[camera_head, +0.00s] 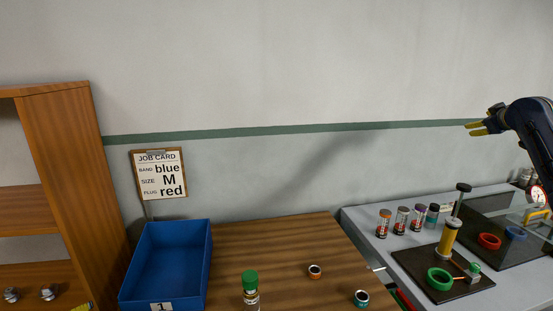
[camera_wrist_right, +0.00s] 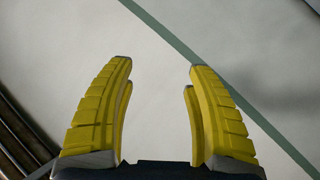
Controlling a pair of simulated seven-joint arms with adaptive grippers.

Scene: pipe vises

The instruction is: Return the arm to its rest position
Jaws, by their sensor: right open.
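My right gripper (camera_head: 476,127) is raised at the right side of the head view, in front of the wall and above the grey bench. Its yellow fingers point left. My left gripper is not in the head view.
Below stands a grey bench (camera_head: 366,228) with several small jars, a dark mat (camera_head: 412,263) with a yellow post (camera_head: 447,238) and a green ring (camera_head: 439,279). A blue bin (camera_head: 137,283) and a green-capped bottle (camera_head: 250,284) stand on the wooden table. A job card (camera_head: 160,174) hangs behind.

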